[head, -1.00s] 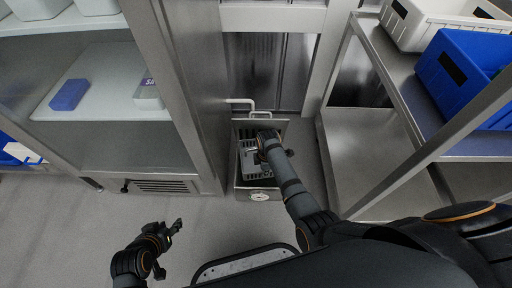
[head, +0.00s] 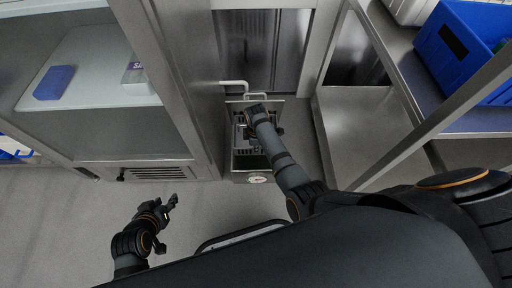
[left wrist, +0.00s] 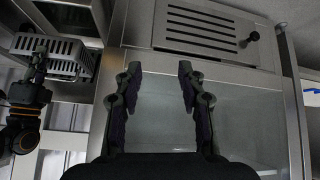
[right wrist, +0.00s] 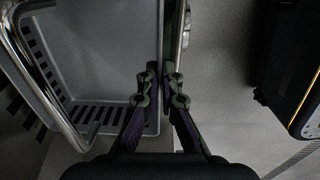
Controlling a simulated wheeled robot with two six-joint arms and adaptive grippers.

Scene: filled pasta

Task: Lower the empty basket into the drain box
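The grey slotted basket (head: 241,133) is at the far part of the drain box, partly hidden by my right arm. It shows empty in the right wrist view (right wrist: 95,50) and, from the side, in the left wrist view (left wrist: 62,60). The drain box (head: 257,179) is a metal box on the floor with a round dial at its front; its dark inside shows in front of the basket. My right gripper (right wrist: 166,72) is shut on the basket's side wall. I cannot tell how deep the basket sits. My left gripper (head: 174,203) is open and empty above the floor.
A metal cabinet with shelves (head: 175,90) stands close on the left of the box. A steel rack (head: 365,135) with a blue bin (head: 465,60) stands on the right. A pale pipe (head: 234,84) is behind the box. The floor in front is clear.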

